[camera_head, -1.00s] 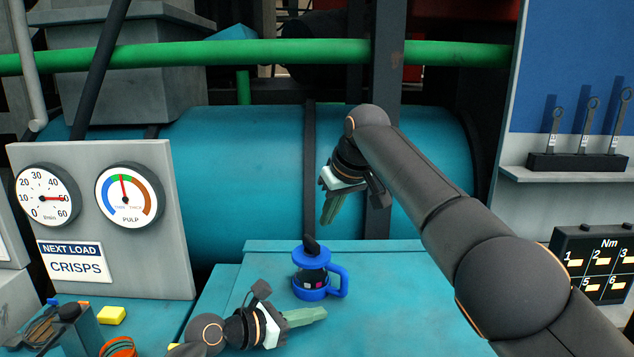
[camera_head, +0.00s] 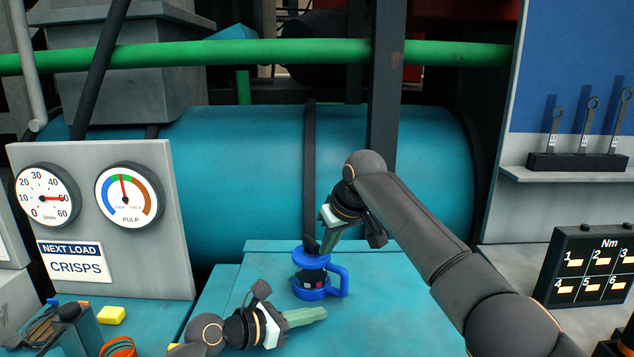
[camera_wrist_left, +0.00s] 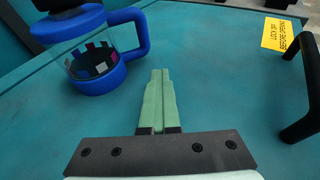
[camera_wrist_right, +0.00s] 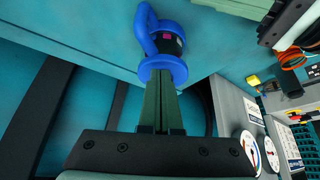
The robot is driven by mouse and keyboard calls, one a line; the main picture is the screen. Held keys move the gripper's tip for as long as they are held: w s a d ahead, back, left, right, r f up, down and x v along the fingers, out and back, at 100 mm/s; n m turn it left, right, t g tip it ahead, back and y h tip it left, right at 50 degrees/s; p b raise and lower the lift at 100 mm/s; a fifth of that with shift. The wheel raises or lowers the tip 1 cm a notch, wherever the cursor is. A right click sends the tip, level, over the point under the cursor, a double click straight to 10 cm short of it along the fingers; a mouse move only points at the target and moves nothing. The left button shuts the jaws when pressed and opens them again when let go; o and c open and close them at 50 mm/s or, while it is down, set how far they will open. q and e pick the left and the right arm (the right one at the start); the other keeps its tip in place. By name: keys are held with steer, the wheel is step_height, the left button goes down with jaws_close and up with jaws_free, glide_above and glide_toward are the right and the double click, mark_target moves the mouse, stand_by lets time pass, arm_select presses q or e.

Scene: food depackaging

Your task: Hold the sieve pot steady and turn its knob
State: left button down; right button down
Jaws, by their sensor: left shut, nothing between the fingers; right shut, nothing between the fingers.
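The sieve pot (camera_head: 309,283) stands upright on the teal bench, with a blue lid, base and side handle, a clear middle holding coloured pieces, and a dark knob (camera_head: 311,246) on top. It also shows in the left wrist view (camera_wrist_left: 92,66) and right wrist view (camera_wrist_right: 163,45). My right gripper (camera_head: 326,247) is shut and empty, its fingertips close beside the knob, pointing down; contact cannot be told. In the right wrist view its fingers (camera_wrist_right: 160,85) hide the knob. My left gripper (camera_head: 325,313) is shut and empty, low in front of the pot and apart from it; its fingers (camera_wrist_left: 160,72) point past the handle.
A gauge panel (camera_head: 150,260) stands left of the pot. A yellow block (camera_head: 111,315) and an orange coil (camera_head: 118,347) lie at the lower left. A black bar handle (camera_wrist_left: 299,95) and yellow label (camera_wrist_left: 281,34) are on the teal surface.

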steer(key=shift+w+a, duration=0.4)
steer(key=shift+w, duration=0.05)
stand_by(1.0)
steer(key=shift+s+a, duration=0.25)
steer(key=shift+a, duration=0.2)
stand_by(0.5)
steer(key=shift+s+d, duration=0.2)
steer(key=shift+s, duration=0.15)
step_height(320, 180, up, 6)
steer(key=shift+f, duration=0.1)
stand_by(0.6)
arm_select(q)
steer(key=c, duration=1.1)
jaws_free()
